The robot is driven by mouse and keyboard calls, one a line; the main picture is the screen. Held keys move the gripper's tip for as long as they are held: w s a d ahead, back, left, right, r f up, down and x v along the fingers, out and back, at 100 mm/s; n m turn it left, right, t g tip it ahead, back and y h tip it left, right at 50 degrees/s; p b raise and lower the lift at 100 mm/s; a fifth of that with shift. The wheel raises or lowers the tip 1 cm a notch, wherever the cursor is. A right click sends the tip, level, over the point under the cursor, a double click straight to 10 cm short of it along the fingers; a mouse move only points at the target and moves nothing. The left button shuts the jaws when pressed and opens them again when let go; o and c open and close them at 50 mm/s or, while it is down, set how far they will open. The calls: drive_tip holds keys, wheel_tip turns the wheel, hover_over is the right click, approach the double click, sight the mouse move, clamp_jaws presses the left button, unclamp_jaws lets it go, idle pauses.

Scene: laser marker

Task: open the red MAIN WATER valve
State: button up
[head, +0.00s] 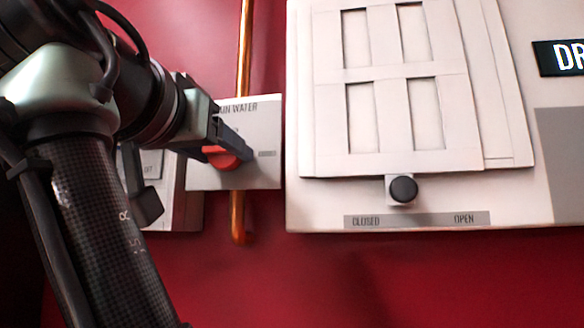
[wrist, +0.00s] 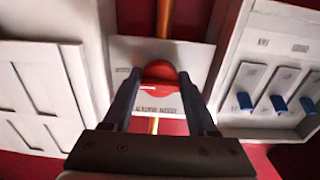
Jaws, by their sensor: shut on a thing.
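The red MAIN WATER valve (head: 220,157) sits on a pale plate (head: 262,178) in the head view, mounted on the copper pipe. Its label is partly hidden by my gripper. My gripper (head: 240,150) reaches in from the left and is shut on the red valve handle. In the wrist view, where the scene is upside down, the red round handle (wrist: 160,74) lies between the two fingers of my gripper (wrist: 161,80). The plate (wrist: 130,50) is behind it. Part of the handle is hidden by the fingers, and I cannot tell its exact turn angle.
A copper pipe (head: 238,215) runs down the red wall. A white panel (head: 320,190) with a black knob (head: 403,190) and CLOSED/OPEN strip stands close on the right. A switch box with blue-tipped levers (wrist: 245,101) shows in the wrist view. Red wall below is clear.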

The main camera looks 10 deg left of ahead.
drive_tip(key=c, duration=0.3)
drive_tip(key=n, duration=0.3)
drive_tip(key=shift+n, duration=0.4)
drive_tip(key=n, duration=0.4)
drive_tip(key=shift+d+r+n, duration=0.1)
drive_tip(key=shift+r+n, duration=0.05)
drive_tip(key=shift+n, duration=0.15)
drive_tip(key=n+p, duration=0.1)
drive_tip(key=n, duration=0.3)
drive_tip(key=shift+d+r, duration=0.1)
drive_tip(key=shift+n+p, duration=0.4)
drive_tip(key=shift+n, duration=2.4)
